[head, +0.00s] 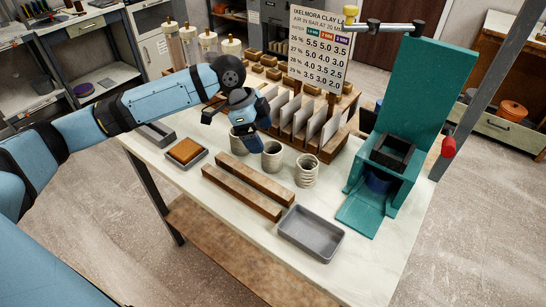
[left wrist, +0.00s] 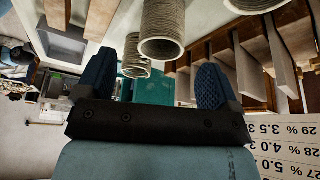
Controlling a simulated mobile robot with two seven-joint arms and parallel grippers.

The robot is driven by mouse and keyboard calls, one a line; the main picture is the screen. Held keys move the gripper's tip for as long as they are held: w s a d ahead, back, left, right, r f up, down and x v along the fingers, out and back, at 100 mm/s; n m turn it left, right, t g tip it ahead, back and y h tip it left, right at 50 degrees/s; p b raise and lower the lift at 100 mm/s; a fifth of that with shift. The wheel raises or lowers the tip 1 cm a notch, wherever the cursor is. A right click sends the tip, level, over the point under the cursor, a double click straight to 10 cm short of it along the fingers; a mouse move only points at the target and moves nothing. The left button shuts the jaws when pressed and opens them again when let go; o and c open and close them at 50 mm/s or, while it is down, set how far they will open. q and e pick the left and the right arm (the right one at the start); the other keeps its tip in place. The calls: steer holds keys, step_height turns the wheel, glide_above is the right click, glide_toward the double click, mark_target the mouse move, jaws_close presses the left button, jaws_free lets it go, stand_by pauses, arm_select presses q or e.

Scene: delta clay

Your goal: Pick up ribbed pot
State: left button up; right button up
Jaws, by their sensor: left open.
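Three small grey clay pots stand in a row on the table. The pot at the right end, with marked rings, looks like the ribbed pot (head: 307,171); it also shows in the left wrist view (left wrist: 135,66), partly behind the middle pot. The middle pot (head: 272,157) is large in the left wrist view (left wrist: 163,30). The left pot (head: 238,143) is partly covered by my gripper. My left gripper (head: 254,130) is open and empty above the left and middle pots, apart from the ribbed pot. It also shows in the left wrist view (left wrist: 155,62). My right gripper is out of view.
Two wooden bars (head: 245,190) and a grey tray (head: 311,234) lie in front of the pots. A wooden rack with upright slabs (head: 300,122) stands behind. A teal press (head: 409,185) stands to the right. A tray with an orange block (head: 186,152) lies left.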

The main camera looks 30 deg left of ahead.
mark_target(275, 155)
arm_select(q)
steer(key=x, duration=0.3)
steer(key=shift+w, duration=0.1)
steer(key=x, duration=0.5)
steer(key=shift+w+d, duration=0.15)
steer(key=shift+d, duration=0.15)
steer(key=c, duration=1)
